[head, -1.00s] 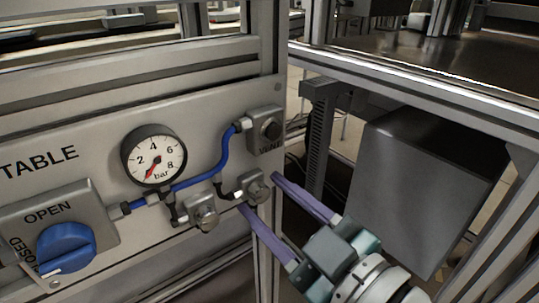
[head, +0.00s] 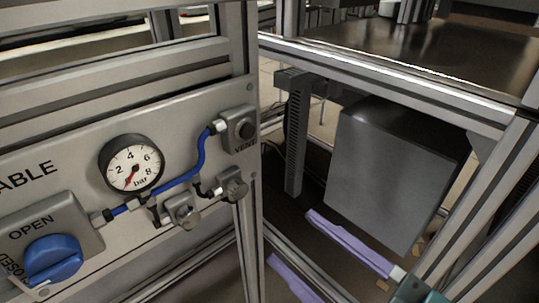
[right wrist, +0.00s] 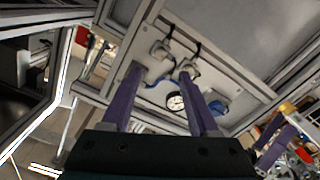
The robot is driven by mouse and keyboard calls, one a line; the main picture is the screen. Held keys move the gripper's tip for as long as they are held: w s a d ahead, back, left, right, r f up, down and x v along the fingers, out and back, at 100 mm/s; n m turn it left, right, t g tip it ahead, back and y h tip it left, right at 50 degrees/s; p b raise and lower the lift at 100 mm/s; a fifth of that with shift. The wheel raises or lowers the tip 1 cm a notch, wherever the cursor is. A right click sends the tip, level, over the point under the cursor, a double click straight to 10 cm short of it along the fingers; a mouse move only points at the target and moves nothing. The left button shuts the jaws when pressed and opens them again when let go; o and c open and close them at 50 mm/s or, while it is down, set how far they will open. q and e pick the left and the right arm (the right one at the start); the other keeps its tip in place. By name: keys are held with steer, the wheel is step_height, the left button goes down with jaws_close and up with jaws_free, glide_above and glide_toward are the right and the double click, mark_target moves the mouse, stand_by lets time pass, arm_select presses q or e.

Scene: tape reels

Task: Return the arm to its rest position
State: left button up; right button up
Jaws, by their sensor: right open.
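My right gripper (head: 290,237) is at the lower right of the head view, its two purple fingers apart and nothing between them. It is in front of the frame, to the right of the panel and clear of the fittings. In the right wrist view the open fingers (right wrist: 160,72) point toward the panel, with free space between the tips. Purple strips at the right edge of the right wrist view look like my left gripper (right wrist: 274,146), small and unclear. The head view does not show it.
The panel holds a blue valve handle (head: 52,260), a pressure gauge (head: 131,164), a blue hose (head: 200,155), a vent fitting (head: 241,130) and two lower metal fittings. A grey box (head: 385,175) stands behind my right gripper. Metal frame posts (head: 247,245) and a rail (head: 400,75) surround it.

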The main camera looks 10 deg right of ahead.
stand_by(0.4)
steer(key=d+r+m+g+h+p, duration=0.2)
steer(key=d+r+m+h+p, duration=0.15)
steer(key=r+p, duration=0.5)
steer(key=d+r+m+g+h+p, duration=0.25)
steer(key=r+h+p, duration=0.25)
steer(key=r+p, duration=0.4)
steer(key=s+d+r+m+g+h+p, duration=0.2)
steer(key=s+d+r+m+g+p, duration=0.3)
steer(key=s+r+p, duration=0.9)
step_height(320, 180, up, 36)
steer(key=g+p, duration=0.1)
steer(key=p, duration=3.6)
steer(key=shift+w+d+n, duration=0.3)
steer(key=shift+d, duration=0.15)
steer(key=shift+f+g, duration=0.1)
steer(key=shift+g, duration=0.15)
